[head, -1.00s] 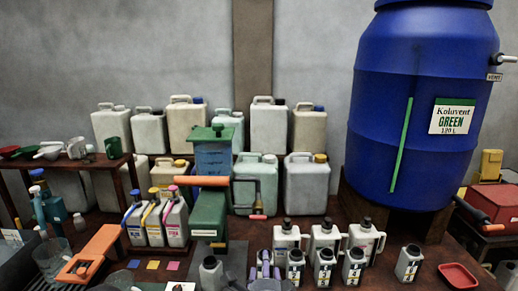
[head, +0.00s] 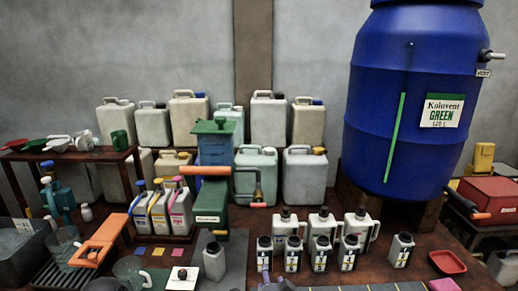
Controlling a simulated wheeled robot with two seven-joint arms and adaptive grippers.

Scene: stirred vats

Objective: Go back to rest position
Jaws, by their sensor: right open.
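My right gripper (head: 272,287) barely shows at the bottom edge of the head view, cut off by the frame. It is open, with nothing seen in it. Just beyond it, a small white bottle with a dark cap (head: 264,254) stands upright at the left end of a row of similar bottles (head: 320,254). The gripper appears apart from it. My left gripper is not in view.
A large blue vat (head: 415,75) labelled Koluvent Green stands on the right. White jugs (head: 285,222) stand behind the small bottles. A green crank device (head: 211,195) stands mid-table. A red tray (head: 447,262) lies at right. A grey bottle (head: 214,262) stands left of the gripper.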

